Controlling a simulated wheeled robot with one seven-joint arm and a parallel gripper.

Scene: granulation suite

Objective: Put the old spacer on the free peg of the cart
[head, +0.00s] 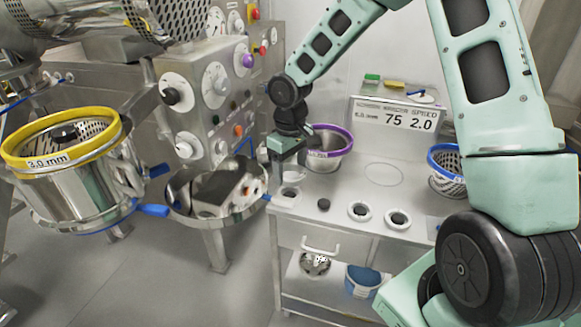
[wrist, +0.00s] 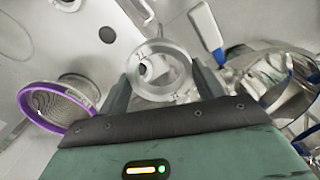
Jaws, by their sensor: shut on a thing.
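My gripper (head: 290,168) is shut on a pale ring-shaped spacer, the old spacer (wrist: 163,91), above the left end of the cart (head: 335,186). The wrist view shows the ring between both fingertips, with a dark round spot visible through its hole. A bare dark peg (head: 323,203) stands on the cart just right of the gripper; it also shows in the wrist view (wrist: 106,35). Two more spacers (head: 360,211) (head: 398,219) sit around pegs farther right. A pale round piece (head: 289,193) shows below the gripper; I cannot tell its exact gap from the held spacer.
A purple-rimmed basket (head: 330,146) stands close behind my gripper. A blue-rimmed basket (head: 446,170) and a display sign (head: 396,119) are on the cart's right and back. Left of the cart are a machine's open chamber (head: 184,190) and a yellow-rimmed screen (head: 62,150).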

